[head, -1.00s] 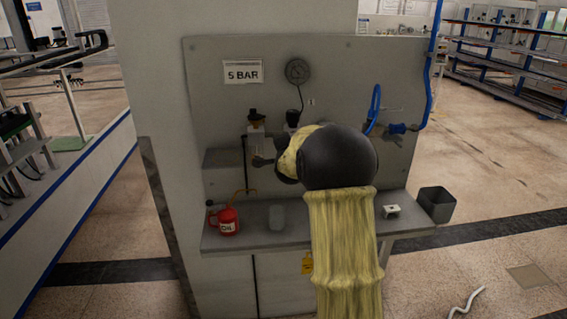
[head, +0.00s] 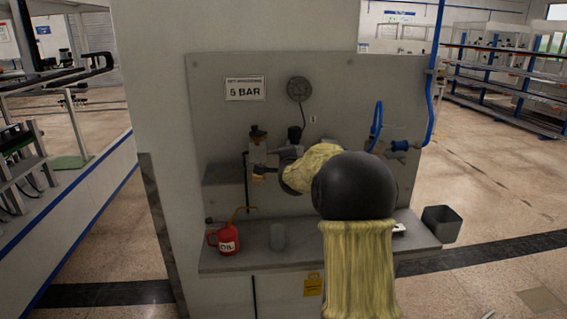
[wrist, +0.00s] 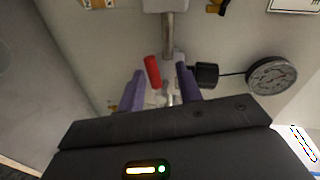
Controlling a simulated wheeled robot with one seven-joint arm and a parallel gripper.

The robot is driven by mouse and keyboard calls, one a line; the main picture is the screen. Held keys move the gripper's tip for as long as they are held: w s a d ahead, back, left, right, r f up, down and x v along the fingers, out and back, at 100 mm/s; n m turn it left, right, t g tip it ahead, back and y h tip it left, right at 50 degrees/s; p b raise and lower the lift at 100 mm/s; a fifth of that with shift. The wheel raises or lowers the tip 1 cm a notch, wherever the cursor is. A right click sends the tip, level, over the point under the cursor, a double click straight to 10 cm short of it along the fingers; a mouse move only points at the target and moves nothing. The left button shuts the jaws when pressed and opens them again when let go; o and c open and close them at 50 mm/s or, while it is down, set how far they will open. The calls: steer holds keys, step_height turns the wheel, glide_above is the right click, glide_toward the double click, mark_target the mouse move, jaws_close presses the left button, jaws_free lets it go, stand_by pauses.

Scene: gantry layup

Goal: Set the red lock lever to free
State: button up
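The red lever (wrist: 152,72) is a short red cylinder in the wrist view, beside a grey metal pipe (wrist: 168,35). My gripper (wrist: 160,74) is open, with its two purple fingers apart. The red lever shows in the gap between the fingers, closer to the left one. I see no clear contact, and its depth relative to the fingertips is hard to judge. A small silver fitting (wrist: 166,98) lies deeper between the fingers. In the head view, my arm and gripper body hide the red lever.
A grey panel (head: 225,130) carries a 5 BAR sign (head: 245,89), a round gauge (head: 299,89) and a blue hose (head: 376,125). A red oil can (head: 228,239) and a grey cup (head: 277,237) stand on the shelf (head: 250,260) below. A dark bin (head: 441,223) is at right.

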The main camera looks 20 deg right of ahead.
steer(key=shift+f, duration=0.15)
steer(key=shift+s, duration=0.2)
steer(key=b+v, duration=0.4)
steer(key=v, duration=1.3)
steer(key=shift+a, duration=0.1)
